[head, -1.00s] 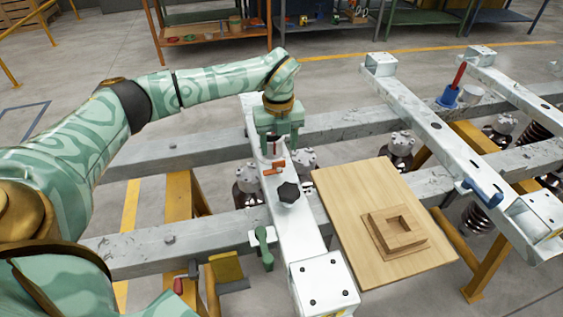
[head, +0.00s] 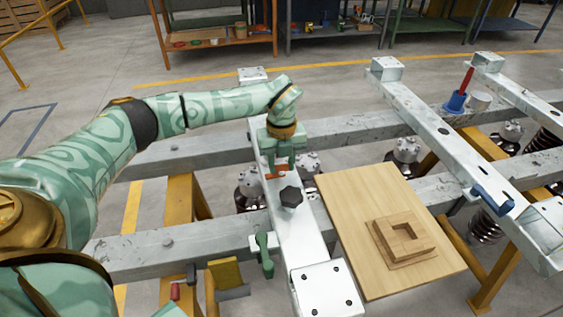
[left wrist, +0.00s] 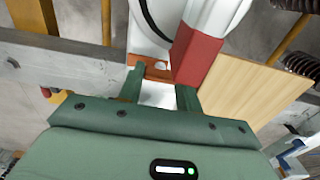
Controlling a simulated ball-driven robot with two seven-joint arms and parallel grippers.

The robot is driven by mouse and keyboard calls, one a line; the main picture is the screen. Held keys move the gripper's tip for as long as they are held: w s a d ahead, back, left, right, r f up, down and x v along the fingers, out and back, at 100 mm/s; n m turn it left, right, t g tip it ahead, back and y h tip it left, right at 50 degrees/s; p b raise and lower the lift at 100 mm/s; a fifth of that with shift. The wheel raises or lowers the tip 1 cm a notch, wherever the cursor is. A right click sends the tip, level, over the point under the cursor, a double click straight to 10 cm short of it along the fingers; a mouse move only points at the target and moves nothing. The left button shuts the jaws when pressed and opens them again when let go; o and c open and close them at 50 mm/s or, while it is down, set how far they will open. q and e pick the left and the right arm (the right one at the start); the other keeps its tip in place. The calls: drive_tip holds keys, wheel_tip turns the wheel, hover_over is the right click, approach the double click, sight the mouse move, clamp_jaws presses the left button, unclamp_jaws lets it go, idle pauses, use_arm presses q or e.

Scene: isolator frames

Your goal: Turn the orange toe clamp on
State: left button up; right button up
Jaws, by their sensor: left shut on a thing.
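The orange toe clamp (head: 275,172) sits on top of the near white crossbeam (head: 300,235), just behind a black star knob (head: 291,196). My left gripper (head: 276,168) comes down over it from above, its fingers at the orange part and partly hiding it. In the left wrist view, the orange part (left wrist: 150,67) shows at the tips of the left gripper (left wrist: 161,88), whose fingers stand a little apart. A red block with a white upper part (left wrist: 196,52) stands close by the right finger. What lies deep between the fingers is hard to see. My right gripper is not in view.
A green lever (head: 263,254) and a yellow block (head: 225,273) are nearer on the frame. A wooden board (head: 350,210) with a square wooden block (head: 405,238) lies right of the beam. Another white beam carries a blue lever (head: 492,200). Shelves stand behind.

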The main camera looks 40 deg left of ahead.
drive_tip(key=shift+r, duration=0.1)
use_arm(q)
drive_tip(key=shift+r+m+p, duration=0.25)
drive_tip(key=shift+m+p, duration=0.35)
drive_tip(key=shift+p, duration=0.1)
drive_tip(key=shift+m+p, duration=1.1)
drive_tip(key=m+p, duration=0.2)
drive_tip(key=m, duration=0.1)
drive_tip(key=shift+f+m+p, duration=0.15)
drive_tip(key=shift+m+p, duration=0.45)
drive_tip(key=shift+m, duration=0.5)
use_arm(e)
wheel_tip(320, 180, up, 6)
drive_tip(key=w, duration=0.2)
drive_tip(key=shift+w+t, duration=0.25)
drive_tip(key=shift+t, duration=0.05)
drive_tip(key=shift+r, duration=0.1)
use_arm(q)
drive_tip(key=o, duration=1)
